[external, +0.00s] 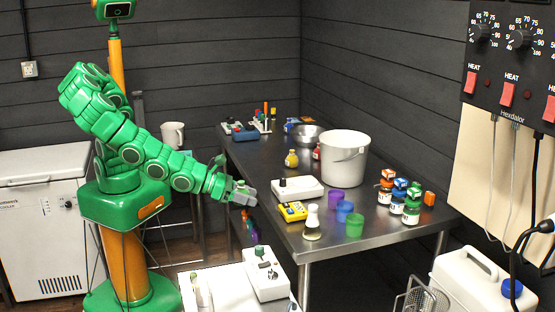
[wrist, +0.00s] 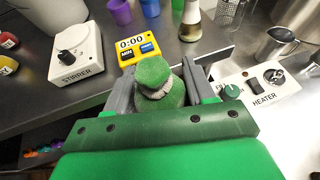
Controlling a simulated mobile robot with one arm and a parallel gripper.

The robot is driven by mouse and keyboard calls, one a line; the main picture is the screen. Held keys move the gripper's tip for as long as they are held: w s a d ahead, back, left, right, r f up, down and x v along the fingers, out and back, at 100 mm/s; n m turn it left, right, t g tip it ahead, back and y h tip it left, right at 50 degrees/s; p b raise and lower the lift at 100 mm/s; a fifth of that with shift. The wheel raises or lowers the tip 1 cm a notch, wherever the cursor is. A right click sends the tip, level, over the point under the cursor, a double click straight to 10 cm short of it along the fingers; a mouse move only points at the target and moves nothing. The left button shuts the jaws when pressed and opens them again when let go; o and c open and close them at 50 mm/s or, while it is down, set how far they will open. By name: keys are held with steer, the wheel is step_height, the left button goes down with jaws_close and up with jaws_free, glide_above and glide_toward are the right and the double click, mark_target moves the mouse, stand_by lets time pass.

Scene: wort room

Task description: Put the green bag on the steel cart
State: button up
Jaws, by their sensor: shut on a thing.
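The green bag (wrist: 152,72), with a grey tie below its rounded top, is between the two fingers of my gripper (wrist: 150,88) in the wrist view. My gripper is shut on it. In the external view my gripper (external: 243,193) is at the near left edge of the steel table; I cannot make out the bag clearly there. The steel cart (external: 187,274) is at the bottom of the external view, partly cut off, in front of and below my gripper. It carries a white heater (external: 266,274), which is right of the bag in the wrist view (wrist: 262,88).
The steel table (external: 262,169) holds a white stirrer (external: 298,188), a yellow timer (external: 292,211), a flask (external: 312,224), coloured cups (external: 354,225), a white bucket (external: 344,158) and several small jars. Other items on the cart crowd its left part.

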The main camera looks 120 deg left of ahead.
steer(key=s+d+f+m+t+h, duration=0.1)
steer(key=d+m+h, duration=0.1)
steer(key=d, duration=0.8)
steer(key=s+d+f+m+t+h, duration=0.1)
steer(key=s+d+f+m+h, duration=0.15)
steer(key=d, duration=0.75)
glide_above(237, 303)
steer(key=shift+g+h, duration=0.25)
steer(key=shift+g, duration=0.05)
steer(key=shift+s+a+f, duration=0.1)
steer(key=shift+s+f, duration=0.05)
steer(key=shift+f, duration=2)
steer(key=shift+s+a+f, duration=0.1)
steer(key=shift+s+f, duration=0.05)
steer(key=shift+f, duration=2)
steer(key=shift+d, duration=0.1)
steer(key=shift+w+f, duration=0.3)
steer(key=shift+f, duration=1.55)
steer(key=shift+f, duration=0.1)
steer(key=o, duration=1.1)
steer(key=shift+o, duration=0.2)
